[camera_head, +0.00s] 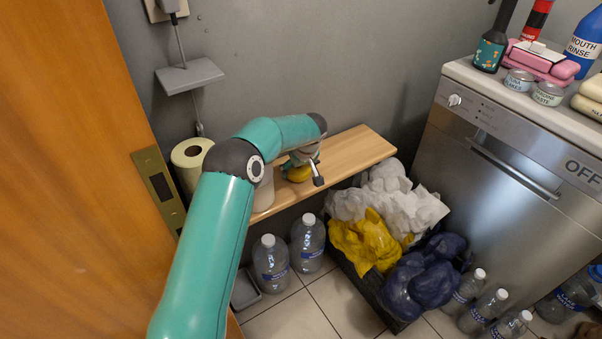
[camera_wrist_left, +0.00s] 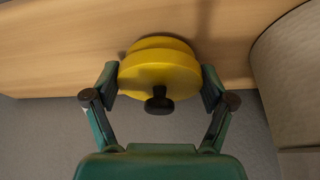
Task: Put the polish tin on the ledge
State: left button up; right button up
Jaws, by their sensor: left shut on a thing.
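The polish tin, a round yellow tin (camera_wrist_left: 160,72) with a dark knob (camera_wrist_left: 159,101), is between the two fingers of my left gripper (camera_wrist_left: 160,85), which is shut on it. In the head view the yellow tin (camera_head: 299,174) shows partly under the gripper (camera_head: 306,168), over the wooden ledge (camera_head: 350,152). The ledge also fills the top of the left wrist view (camera_wrist_left: 60,50), right behind the tin. I cannot tell whether the tin touches the ledge. My right gripper is not in view.
A pale roll (camera_head: 264,190) stands on the ledge, left of the gripper, partly hidden by my arm. Another roll (camera_head: 190,155) is by the door (camera_head: 75,150). Bottles (camera_head: 270,263) and a crate of bags (camera_head: 368,240) are below. The ledge's right part is clear.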

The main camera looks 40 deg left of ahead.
pick_arm(q)
jog(key=shift+f, duration=0.3)
jog(key=shift+f, duration=0.15)
jog(key=o, duration=1)
jog(key=shift+r, duration=0.2)
